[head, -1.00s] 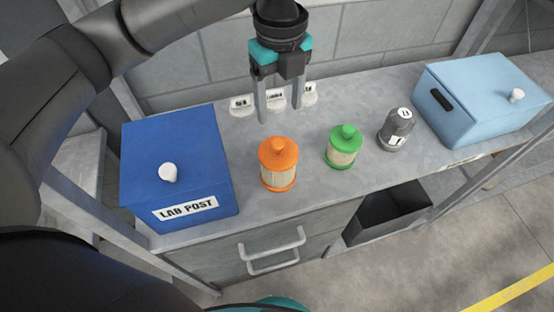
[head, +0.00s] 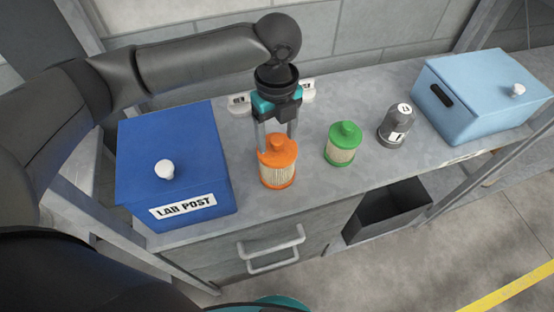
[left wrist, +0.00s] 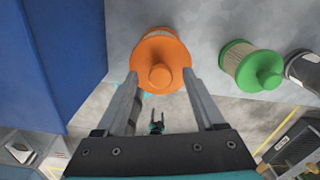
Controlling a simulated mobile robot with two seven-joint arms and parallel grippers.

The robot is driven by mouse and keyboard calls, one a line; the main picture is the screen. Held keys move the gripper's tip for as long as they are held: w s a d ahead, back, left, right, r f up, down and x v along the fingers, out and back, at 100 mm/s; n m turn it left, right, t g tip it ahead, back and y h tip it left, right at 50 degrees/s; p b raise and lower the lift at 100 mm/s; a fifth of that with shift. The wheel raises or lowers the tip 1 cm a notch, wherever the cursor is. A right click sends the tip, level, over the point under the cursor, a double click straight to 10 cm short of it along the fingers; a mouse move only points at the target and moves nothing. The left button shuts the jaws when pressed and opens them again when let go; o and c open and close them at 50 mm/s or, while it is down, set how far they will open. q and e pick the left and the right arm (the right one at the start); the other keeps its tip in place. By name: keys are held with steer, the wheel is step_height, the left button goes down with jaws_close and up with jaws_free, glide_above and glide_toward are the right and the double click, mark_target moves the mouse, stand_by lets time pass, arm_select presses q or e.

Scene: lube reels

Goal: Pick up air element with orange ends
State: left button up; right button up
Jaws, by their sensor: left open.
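The air element with orange ends (head: 278,173) stands upright on the grey bench, with a pleated pale body. In the left wrist view its orange top and knob (left wrist: 161,72) show between the fingers. My left gripper (head: 276,140) is open, pointing down, with its fingertips at either side of the orange top. Whether the fingers touch it cannot be told.
A green-ended element (head: 343,144) and a grey canister (head: 396,126) stand to the right. A blue LAB POST box (head: 172,165) is close on the left. A light blue box (head: 478,103) is at the far right. White labelled pieces (head: 307,92) are behind.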

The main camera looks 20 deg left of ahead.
arm_select(q)
jaws_close()
stand_by(0.4)
stand_by(0.9)
